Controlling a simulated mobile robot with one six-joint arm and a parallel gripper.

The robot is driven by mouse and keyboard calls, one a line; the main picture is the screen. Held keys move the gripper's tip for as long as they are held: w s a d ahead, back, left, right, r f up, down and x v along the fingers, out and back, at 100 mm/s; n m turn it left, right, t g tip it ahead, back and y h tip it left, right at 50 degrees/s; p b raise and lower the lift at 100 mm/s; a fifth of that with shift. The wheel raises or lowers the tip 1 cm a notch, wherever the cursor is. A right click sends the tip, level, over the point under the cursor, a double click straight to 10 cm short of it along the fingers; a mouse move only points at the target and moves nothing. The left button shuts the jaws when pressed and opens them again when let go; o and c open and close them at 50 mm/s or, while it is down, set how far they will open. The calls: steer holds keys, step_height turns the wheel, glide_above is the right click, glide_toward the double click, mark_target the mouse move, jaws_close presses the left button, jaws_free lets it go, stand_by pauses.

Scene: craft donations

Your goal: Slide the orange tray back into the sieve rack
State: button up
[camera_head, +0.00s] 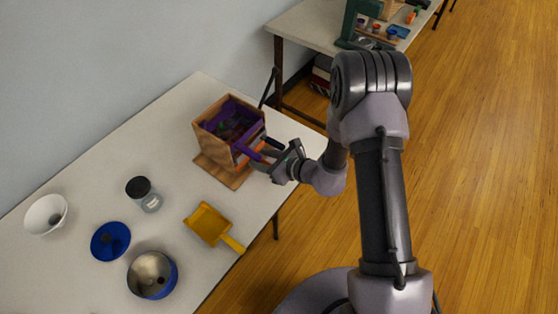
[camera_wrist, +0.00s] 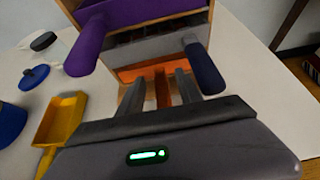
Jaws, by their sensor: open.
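The sieve rack (camera_head: 212,141) is a wooden box on a wooden base near the table's right end. In the wrist view, its front (camera_wrist: 165,20) faces me. An orange tray (camera_head: 241,160) shows at the rack's front, low down; how far it sticks out is unclear. Its orange handle (camera_wrist: 162,88) lies between my fingers in the wrist view. My gripper (camera_head: 262,160) is open at the rack's front, with a finger on each side of that handle; contact is unclear. A purple handle (camera_wrist: 86,48) and a dark blue handle (camera_wrist: 204,68) stick out above, left and right.
A yellow scoop (camera_head: 208,222) lies in front of the rack. A lidded jar (camera_head: 150,202), a blue lid (camera_head: 110,242), a blue-sided metal pot (camera_head: 151,275) and a white bowl (camera_head: 42,218) stand farther left. A second table (camera_head: 305,25) with items is behind.

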steer(key=p+v, duration=0.4)
steer(key=v, duration=1.2)
steer(key=s+a+r+n+g+h+b, duration=0.1)
steer(key=s+a+r+n+g, duration=0.2)
steer(key=s+r+n, duration=0.35)
steer(key=s+a+r+n+g+b, duration=0.1)
steer(key=s+a+r+n+g, duration=0.25)
steer(key=r+n, duration=0.6)
steer(key=s+d+r+n+t+h, duration=0.4)
steer(key=s+d+r+h, duration=0.3)
steer(key=d+r, duration=0.2)
steer(key=shift+r+n+b, duration=0.2)
steer(key=shift+n+b, duration=0.1)
steer(key=shift+n, duration=0.3)
steer(key=shift+s+t, duration=0.1)
steer(key=shift+t, duration=0.15)
